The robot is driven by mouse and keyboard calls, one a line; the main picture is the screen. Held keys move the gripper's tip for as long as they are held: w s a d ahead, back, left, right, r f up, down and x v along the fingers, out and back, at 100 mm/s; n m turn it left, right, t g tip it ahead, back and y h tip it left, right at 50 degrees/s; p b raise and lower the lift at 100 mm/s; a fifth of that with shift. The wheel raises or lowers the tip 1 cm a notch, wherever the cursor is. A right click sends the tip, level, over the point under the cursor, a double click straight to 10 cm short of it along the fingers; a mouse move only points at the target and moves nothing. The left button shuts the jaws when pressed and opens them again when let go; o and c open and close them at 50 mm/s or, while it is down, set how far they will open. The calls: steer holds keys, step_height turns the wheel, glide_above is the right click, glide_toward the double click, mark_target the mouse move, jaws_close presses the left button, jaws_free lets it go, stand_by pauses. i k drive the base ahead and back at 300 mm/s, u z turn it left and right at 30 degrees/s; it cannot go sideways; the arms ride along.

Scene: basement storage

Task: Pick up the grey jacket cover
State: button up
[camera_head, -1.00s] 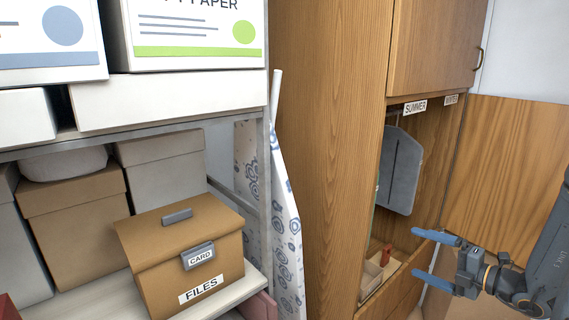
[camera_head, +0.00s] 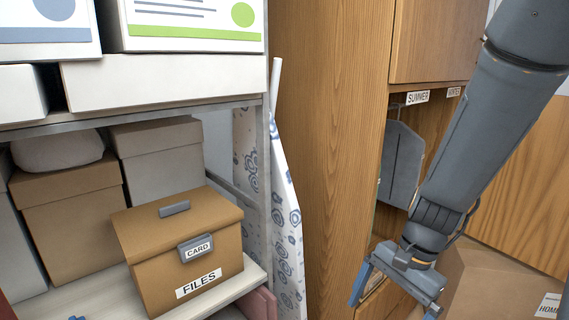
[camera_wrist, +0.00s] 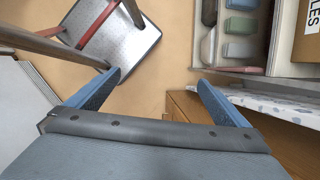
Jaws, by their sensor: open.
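The grey jacket cover (camera_head: 400,160) hangs in the open wardrobe compartment below the SUMMER label (camera_head: 417,97). My arm passes in front of the compartment, just right of the cover, and may hide its right edge. My gripper (camera_head: 393,306) is low in the head view, below the cover, pointing down with its fingers spread. In the wrist view my gripper (camera_wrist: 160,78) is open and empty, with bare floor between the blue fingers. The cover does not show in the wrist view.
The wooden wardrobe side (camera_head: 330,150) stands left of the compartment, next to a patterned ironing board (camera_head: 285,215). A shelf with a FILES box (camera_head: 185,250) is at left. A cardboard box (camera_head: 500,285) sits at lower right. The wrist view shows a chair (camera_wrist: 118,35).

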mark_target(403, 155)
steer(key=z, duration=0.5)
steer(key=k, duration=0.35)
steer(key=z, duration=1.1)
steer(key=i, duration=1.55)
steer(key=u, duration=0.45)
